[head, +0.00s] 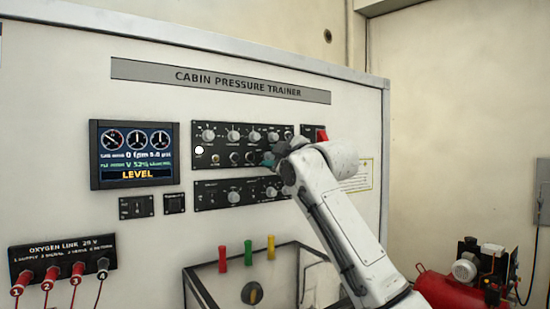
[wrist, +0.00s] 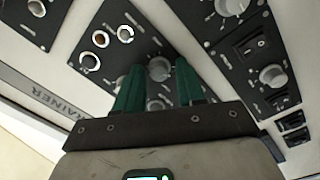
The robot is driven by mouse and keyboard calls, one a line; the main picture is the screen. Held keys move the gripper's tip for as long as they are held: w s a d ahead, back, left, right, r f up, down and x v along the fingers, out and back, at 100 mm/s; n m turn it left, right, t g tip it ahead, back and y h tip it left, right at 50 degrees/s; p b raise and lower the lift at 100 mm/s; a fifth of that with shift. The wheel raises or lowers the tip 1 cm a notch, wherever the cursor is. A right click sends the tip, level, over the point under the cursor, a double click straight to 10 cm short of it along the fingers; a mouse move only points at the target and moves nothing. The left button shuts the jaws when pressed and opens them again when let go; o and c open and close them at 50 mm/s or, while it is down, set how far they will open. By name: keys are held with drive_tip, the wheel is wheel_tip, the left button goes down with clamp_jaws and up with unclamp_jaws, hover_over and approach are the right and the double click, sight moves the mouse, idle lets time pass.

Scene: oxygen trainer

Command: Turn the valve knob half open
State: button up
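My gripper (wrist: 160,66) has two green fingers, spread apart and pointing at the instrument panel. In the wrist view a grey round knob (wrist: 160,68) shows between the fingertips. I cannot tell if the fingers touch it. Another knob (wrist: 155,104) shows lower between the fingers. In the head view my gripper (head: 271,158) is at the right part of the upper black panel (head: 222,134), where it hides part of the lower row. No readable label marks the valve knob. The display (head: 135,154) reads LEVEL, with a green line that looks like V 52%.
A lower black panel (head: 215,196) has more knobs. A red switch (head: 322,135) is right of my gripper. Red plugs (head: 52,275) are at lower left. A red compressor (head: 445,289) stands at right.

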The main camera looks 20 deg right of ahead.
clamp_jaws()
drive_tip(key=shift+m, duration=0.4)
drive_tip(key=m, duration=1.1)
drive_tip(key=shift+g, duration=0.4)
drive_tip(key=m, duration=0.3)
drive_tip(key=shift+m+y, duration=0.4)
drive_tip(key=m, duration=0.3)
drive_tip(key=shift+d, duration=0.1)
drive_tip(key=m, duration=0.3)
drive_tip(key=shift+m+y, duration=0.3)
drive_tip(key=shift+m, duration=1.7)
